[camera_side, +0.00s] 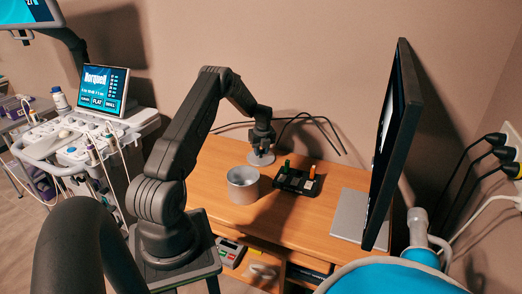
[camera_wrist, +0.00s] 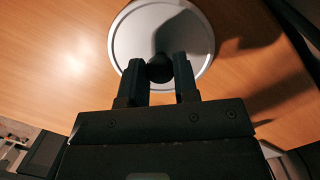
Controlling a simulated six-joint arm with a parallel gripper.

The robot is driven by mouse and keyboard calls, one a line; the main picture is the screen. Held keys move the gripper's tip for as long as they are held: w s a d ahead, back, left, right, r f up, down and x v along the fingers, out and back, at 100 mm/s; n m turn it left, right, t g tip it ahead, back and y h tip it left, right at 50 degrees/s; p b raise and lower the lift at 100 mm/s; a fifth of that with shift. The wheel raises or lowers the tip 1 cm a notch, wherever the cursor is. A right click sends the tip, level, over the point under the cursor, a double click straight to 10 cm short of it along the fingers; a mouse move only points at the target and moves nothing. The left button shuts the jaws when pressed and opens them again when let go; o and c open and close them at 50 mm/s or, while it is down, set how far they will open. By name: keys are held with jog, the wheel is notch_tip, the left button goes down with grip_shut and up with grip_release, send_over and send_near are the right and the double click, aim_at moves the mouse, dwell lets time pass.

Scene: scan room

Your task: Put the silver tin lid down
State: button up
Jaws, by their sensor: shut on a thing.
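The silver tin lid (camera_wrist: 150,22) is a round pale disc with a raised rim and a dark knob in its middle. My gripper (camera_wrist: 158,68) is shut on the dark knob in the wrist view. In the side view the lid (camera_side: 261,159) is under my gripper (camera_side: 262,150), low over the back of the wooden desk. I cannot tell whether the lid touches the desk. The open silver tin (camera_side: 243,188) stands upright on the desk in front of the lid, without a cover.
A black tray (camera_side: 297,182) with small green and orange-topped items sits right of the tin. A large monitor (camera_side: 393,145) stands at the right on a silver base (camera_side: 350,214). Dark cables (camera_side: 318,120) run behind. Bare desk (camera_side: 213,160) lies left of the lid.

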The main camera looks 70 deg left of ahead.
jog(key=shift+f, duration=0.15)
jog(key=o, duration=0.9)
